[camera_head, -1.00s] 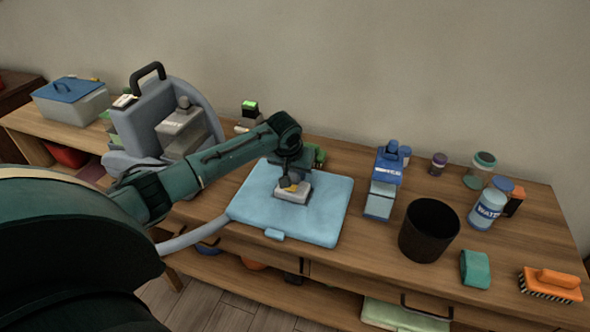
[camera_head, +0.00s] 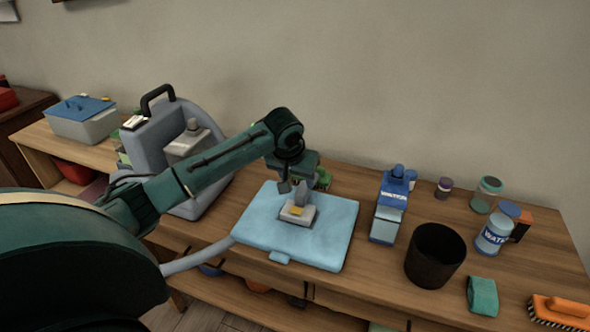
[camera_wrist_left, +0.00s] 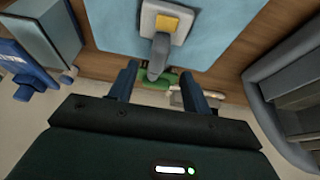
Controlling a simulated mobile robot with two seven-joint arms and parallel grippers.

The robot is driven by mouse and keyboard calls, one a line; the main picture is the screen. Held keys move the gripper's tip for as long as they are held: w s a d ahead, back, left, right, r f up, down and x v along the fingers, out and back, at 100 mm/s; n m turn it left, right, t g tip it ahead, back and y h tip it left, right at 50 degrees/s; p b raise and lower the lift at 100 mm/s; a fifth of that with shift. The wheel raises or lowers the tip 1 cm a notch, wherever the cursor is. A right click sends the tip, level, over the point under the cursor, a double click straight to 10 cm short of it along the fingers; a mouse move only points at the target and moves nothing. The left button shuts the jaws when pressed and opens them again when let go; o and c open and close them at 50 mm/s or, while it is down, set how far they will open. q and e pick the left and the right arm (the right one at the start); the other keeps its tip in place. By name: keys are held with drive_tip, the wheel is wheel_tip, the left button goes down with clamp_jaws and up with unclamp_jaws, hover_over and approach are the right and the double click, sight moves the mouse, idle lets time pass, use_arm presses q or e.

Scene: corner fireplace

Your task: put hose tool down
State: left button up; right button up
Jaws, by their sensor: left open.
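The hose tool, a pale grey head with a yellow patch (camera_head: 298,213), lies on the light blue pad (camera_head: 335,235) on the wooden table. It also shows in the left wrist view (camera_wrist_left: 178,37), with its darker grey grip pointing toward my fingers. My left gripper (camera_head: 292,186) is above and just behind the tool. The end of the grip is near the gap between the fingertips. My right gripper is not in view.
A grey machine with a black handle (camera_head: 158,94) stands left of the pad. Right of it are a blue-and-white bottle (camera_head: 389,210), a black bin (camera_head: 435,258), a water bottle (camera_head: 495,232), a green cloth (camera_head: 483,296) and an orange brush (camera_head: 560,310). A green object (camera_head: 322,179) sits behind the pad.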

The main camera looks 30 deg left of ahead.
use_arm(q)
drive_tip(key=v, duration=0.3)
drive_tip(key=shift+s+r, duration=0.15)
drive_tip(key=shift+r, duration=0.2)
drive_tip(key=s+d+f+m+h, duration=0.2)
drive_tip(key=s+d+f+m, duration=0.2)
drive_tip(key=s+d+f, duration=0.8)
drive_tip(key=s+d, duration=0.1)
drive_tip(key=s, duration=1.7)
drive_tip(key=w+d+f+m+t+h+p, duration=0.1)
drive_tip(key=w+d+f+t+h, duration=0.1)
drive_tip(key=w+d+f+t, duration=0.4)
drive_tip(key=shift+w+d+f+m, duration=0.2)
drive_tip(key=shift+w+d+m, duration=0.1)
drive_tip(key=shift+w+d, duration=0.2)
